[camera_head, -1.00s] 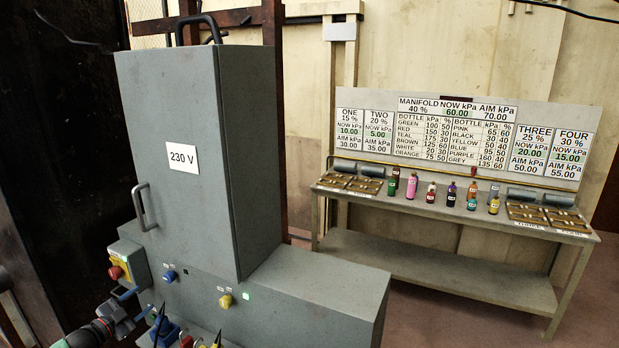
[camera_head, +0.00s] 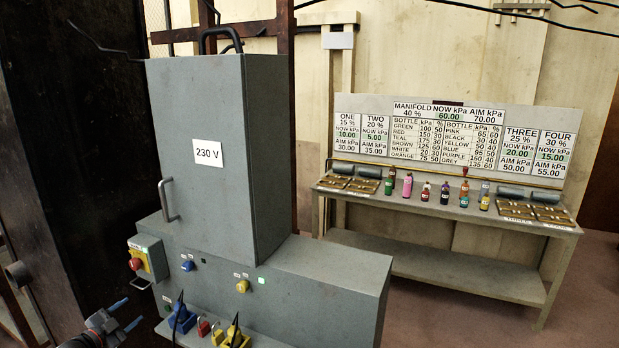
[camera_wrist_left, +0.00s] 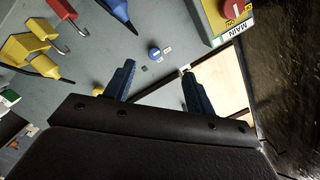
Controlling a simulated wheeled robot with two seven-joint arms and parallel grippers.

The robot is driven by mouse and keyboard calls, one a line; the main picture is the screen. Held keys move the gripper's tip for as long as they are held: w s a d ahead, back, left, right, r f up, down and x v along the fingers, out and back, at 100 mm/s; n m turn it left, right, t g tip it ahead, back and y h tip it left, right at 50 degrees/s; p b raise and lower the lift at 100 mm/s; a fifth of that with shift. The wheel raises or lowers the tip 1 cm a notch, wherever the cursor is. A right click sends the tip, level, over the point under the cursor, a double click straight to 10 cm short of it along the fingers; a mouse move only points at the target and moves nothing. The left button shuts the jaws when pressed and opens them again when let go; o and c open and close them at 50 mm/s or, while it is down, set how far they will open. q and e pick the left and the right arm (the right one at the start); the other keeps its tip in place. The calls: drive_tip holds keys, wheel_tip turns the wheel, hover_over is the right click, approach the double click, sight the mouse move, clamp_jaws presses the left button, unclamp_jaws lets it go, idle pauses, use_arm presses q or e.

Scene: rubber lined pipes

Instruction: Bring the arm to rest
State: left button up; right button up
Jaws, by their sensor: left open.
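My left gripper (camera_head: 134,311) is open and empty at the lower left of the head view. Its two blue fingers stand apart, in front of and below the red knob (camera_head: 135,263) on the grey cabinet (camera_head: 210,150). In the left wrist view the open fingers (camera_wrist_left: 158,70) have nothing between them, with the cabinet's panel behind. A small blue knob (camera_wrist_left: 154,51) shows beyond them, apart from the fingers. My right gripper is in neither current view.
Blue (camera_head: 181,318) and yellow (camera_head: 235,338) plugs and a red padlock (camera_head: 203,328) sit low on the cabinet's front. A bench (camera_head: 440,270) with several coloured bottles and a chart board (camera_head: 450,110) stands at the right. Floor between is clear.

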use_arm(q)
drive_tip(key=a+f+n+g+y, duration=0.2)
drive_tip(key=a+f+n+y, duration=0.1)
drive_tip(key=a+f+y, duration=0.3)
drive_tip(key=s+d+f+n+g+y, duration=0.15)
drive_tip(key=s+f, duration=0.25)
drive_tip(key=f, duration=0.4)
drive_tip(key=s+d+f+n+g, duration=0.1)
drive_tip(key=s+d+f+g, duration=0.25)
drive_tip(key=f, duration=0.35)
drive_tip(key=s+d+f+n+g+y, duration=0.1)
drive_tip(key=s+d+f+n, duration=0.1)
drive_tip(key=s+f, duration=0.45)
drive_tip(key=s+d+f+n+g+h, duration=0.2)
drive_tip(key=s+d+f+g, duration=0.2)
drive_tip(key=s+d+f, duration=1.35)
drive_tip(key=s+d+f+g+h, duration=0.1)
drive_tip(key=s+d+f, duration=0.3)
drive_tip(key=s+d, duration=0.5)
drive_tip(key=s+d+f+g+h, duration=0.1)
drive_tip(key=s+d+f, duration=0.4)
drive_tip(key=s+d, duration=0.5)
drive_tip(key=shift+s+d+f+n, duration=0.25)
drive_tip(key=shift+s+d+n, duration=0.1)
drive_tip(key=shift+n, duration=0.1)
use_arm(e)
drive_tip(key=shift+s+a, duration=0.2)
drive_tip(key=shift+a, duration=0.65)
